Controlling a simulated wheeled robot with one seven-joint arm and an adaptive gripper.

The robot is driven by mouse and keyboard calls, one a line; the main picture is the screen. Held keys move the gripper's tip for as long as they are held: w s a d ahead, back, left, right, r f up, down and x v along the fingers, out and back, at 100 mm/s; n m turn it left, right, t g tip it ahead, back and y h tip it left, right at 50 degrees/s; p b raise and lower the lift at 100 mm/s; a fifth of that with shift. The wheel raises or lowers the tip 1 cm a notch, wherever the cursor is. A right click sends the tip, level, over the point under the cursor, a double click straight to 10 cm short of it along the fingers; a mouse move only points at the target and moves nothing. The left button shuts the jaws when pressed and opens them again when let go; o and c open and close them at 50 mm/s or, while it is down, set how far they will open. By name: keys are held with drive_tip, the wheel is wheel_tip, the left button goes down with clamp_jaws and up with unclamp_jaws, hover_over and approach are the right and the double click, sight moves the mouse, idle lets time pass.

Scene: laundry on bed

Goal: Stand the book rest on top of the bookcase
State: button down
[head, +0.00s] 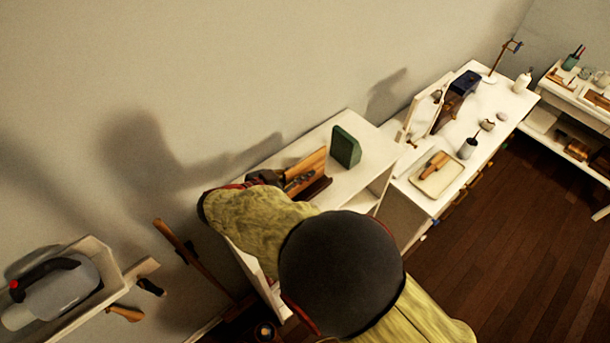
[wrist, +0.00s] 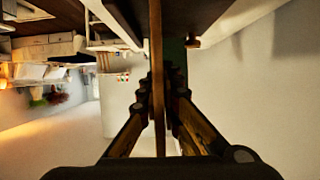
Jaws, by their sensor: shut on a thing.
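The book rest (head: 312,163) is a brown wooden board with a darker ledge along its lower front. It leans at a tilt over the white top of the bookcase (head: 368,176), at the middle of the head view. My gripper (head: 296,182) is shut on the board from its left side. In the wrist view the book rest (wrist: 157,70) shows edge-on as a thin upright strip between the two fingers of my gripper (wrist: 160,85). My arm hides the near left part of the bookcase. I cannot tell whether the rest touches the top.
A green block (head: 346,147) stands on the bookcase just right of the rest. A white desk (head: 487,96) with a tray (head: 437,188), bottle (head: 522,82) and lamp stands farther right. A shelf with a grey jug (head: 50,292) is at left. The wall runs close behind.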

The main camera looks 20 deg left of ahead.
drive_tip(key=shift+w+a+f, duration=0.1)
drive_tip(key=shift+f, duration=0.8)
drive_tip(key=c, duration=2)
unclamp_jaws()
drive_tip(key=shift+f, duration=0.1)
drive_tip(key=b+v, duration=0.1)
drive_tip(key=v, duration=1.1)
drive_tip(key=shift+r, duration=0.25)
